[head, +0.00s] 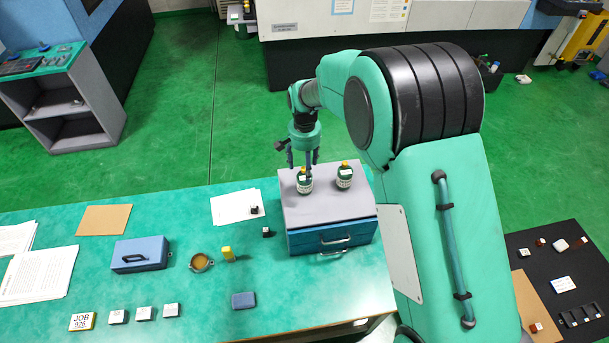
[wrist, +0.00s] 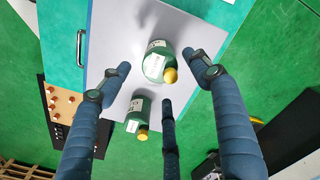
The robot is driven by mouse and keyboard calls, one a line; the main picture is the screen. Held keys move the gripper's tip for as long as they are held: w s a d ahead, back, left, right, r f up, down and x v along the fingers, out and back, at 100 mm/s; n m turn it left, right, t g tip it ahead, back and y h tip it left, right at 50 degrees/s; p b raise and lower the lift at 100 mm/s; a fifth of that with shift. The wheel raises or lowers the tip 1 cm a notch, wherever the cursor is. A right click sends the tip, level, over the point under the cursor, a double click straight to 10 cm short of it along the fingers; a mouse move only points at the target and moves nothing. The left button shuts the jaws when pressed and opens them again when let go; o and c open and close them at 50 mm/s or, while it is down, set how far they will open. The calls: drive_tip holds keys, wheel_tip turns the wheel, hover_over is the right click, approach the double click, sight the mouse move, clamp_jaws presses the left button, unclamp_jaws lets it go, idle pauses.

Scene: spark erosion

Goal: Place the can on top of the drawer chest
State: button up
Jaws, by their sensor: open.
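Two green cans with yellow caps and white labels stand upright on the grey top of the drawer chest (head: 332,205). The left can (head: 304,184) is directly under my gripper (head: 303,162); the right can (head: 344,176) stands apart from it. In the wrist view, the nearer-looking can (wrist: 155,62) lies between the spread fingers of my gripper (wrist: 160,72), and the other can (wrist: 138,117) is below it. The fingers are open, with nothing clasped. I cannot tell whether a finger touches the can. The chest's grey top also shows in the wrist view (wrist: 112,40).
On the green bench (head: 180,215), left of the chest, are a blue box (head: 141,254), a round amber-filled dish (head: 201,262), a yellow block (head: 228,253), a dark blue block (head: 243,300) and several small blocks. A dark board with small parts (head: 550,265) is at right.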

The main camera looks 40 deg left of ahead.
drive_tip(key=shift+r, duration=2.5)
